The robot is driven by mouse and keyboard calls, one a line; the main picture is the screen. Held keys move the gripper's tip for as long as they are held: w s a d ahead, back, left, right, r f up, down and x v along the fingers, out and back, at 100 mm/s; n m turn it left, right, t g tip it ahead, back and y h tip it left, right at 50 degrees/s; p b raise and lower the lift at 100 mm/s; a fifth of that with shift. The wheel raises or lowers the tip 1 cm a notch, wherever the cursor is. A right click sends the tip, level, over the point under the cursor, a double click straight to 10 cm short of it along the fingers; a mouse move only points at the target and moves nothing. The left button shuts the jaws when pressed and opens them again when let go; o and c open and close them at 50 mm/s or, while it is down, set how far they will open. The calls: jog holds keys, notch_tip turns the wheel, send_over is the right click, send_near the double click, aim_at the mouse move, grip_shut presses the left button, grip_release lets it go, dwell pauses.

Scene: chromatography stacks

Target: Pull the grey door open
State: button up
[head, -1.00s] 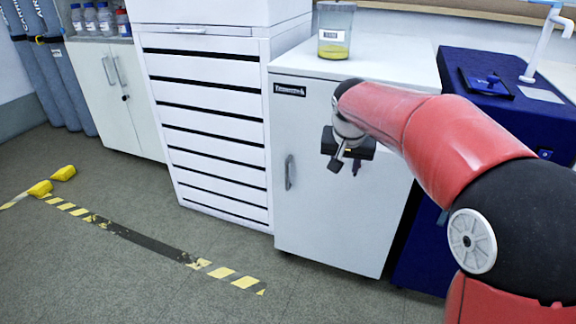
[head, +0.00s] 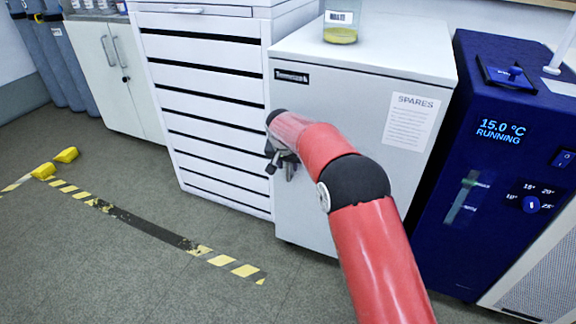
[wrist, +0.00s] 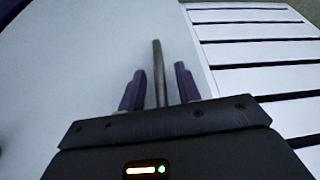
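The pale grey door (head: 345,110) is the front of a low cabinet, with a dark name plate at its top left and a "SPARES" sheet at its right. It looks closed. In the wrist view the door (wrist: 80,70) fills the left side. The upright handle bar (wrist: 159,70) stands between the two fingers of my gripper (wrist: 160,88). The fingers are apart, with a gap visible on each side of the bar. In the head view my gripper (head: 280,165) is at the door's left edge, and my arm hides the handle and part of the door.
A drawer unit (head: 205,105) stands directly left of the cabinet. A blue chiller (head: 480,170) stands to its right. A jar with yellow liquid (head: 341,22) sits on the cabinet top. The floor (head: 200,290) in front is clear, with striped tape at left.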

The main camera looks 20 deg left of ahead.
jog(key=shift+w+f, duration=0.25)
jog(key=shift+f, duration=0.4)
grip_shut()
